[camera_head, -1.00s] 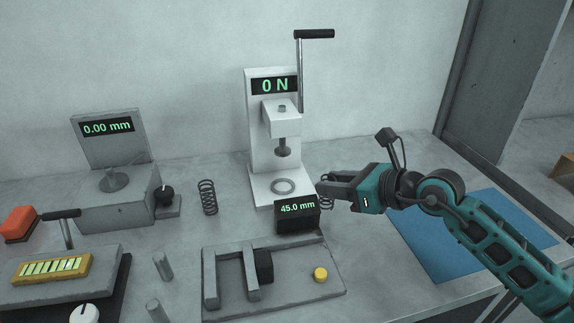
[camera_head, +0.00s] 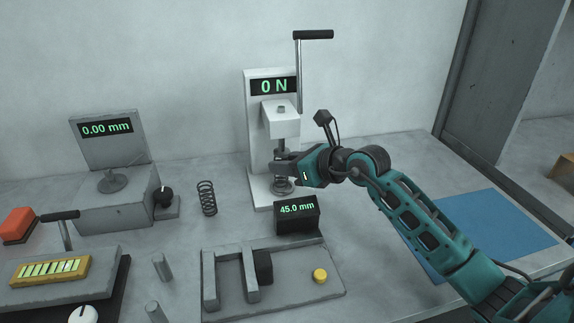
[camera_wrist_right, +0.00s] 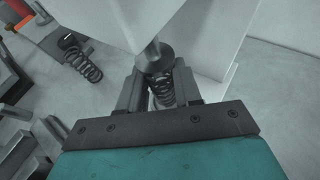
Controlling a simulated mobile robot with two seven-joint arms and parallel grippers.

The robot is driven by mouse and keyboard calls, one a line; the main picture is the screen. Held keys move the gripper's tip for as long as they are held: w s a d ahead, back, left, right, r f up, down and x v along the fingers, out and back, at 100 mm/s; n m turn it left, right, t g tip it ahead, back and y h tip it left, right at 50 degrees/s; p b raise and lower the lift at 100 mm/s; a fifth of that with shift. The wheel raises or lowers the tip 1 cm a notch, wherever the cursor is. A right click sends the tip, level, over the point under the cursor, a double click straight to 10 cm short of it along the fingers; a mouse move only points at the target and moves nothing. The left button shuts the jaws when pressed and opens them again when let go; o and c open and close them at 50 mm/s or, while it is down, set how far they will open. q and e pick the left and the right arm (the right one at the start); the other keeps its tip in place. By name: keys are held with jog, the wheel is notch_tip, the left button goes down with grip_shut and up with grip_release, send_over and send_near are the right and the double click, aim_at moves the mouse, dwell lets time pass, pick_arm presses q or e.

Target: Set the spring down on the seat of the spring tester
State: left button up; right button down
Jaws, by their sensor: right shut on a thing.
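The spring tester (camera_head: 258,130) is a white press with a display reading 0 N and a lever at its upper right. Its round seat on the base is mostly hidden behind my right gripper and the spring. My right gripper (camera_head: 284,170) is shut on a dark coil spring (camera_head: 283,186), below the tester's plunger. In the right wrist view the spring (camera_wrist_right: 162,90) stands between the fingers, with the plunger tip (camera_wrist_right: 154,58) just above it. I cannot tell whether the spring touches the seat. My left gripper is not in view.
A 45.0 mm display box (camera_head: 297,216) stands close in front of the tester. A grey fixture (camera_head: 272,278) with a yellow button lies nearer. A blue mat (camera_head: 490,232) is clear at right.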

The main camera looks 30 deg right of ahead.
jog(key=shift+s+f, duration=0.1)
jog(key=shift+f, duration=0.2)
jog(key=c, duration=0.8)
grip_release()
jog(key=shift+s+d+r, duration=0.1)
jog(key=shift+r, duration=0.1)
jog(key=v, duration=1.1)
jog(key=shift+s+d+r+p, duration=0.1)
jog(key=shift+s+r+p, duration=0.2)
jog(key=shift+p, duration=0.1)
jog(key=shift+f, duration=0.1)
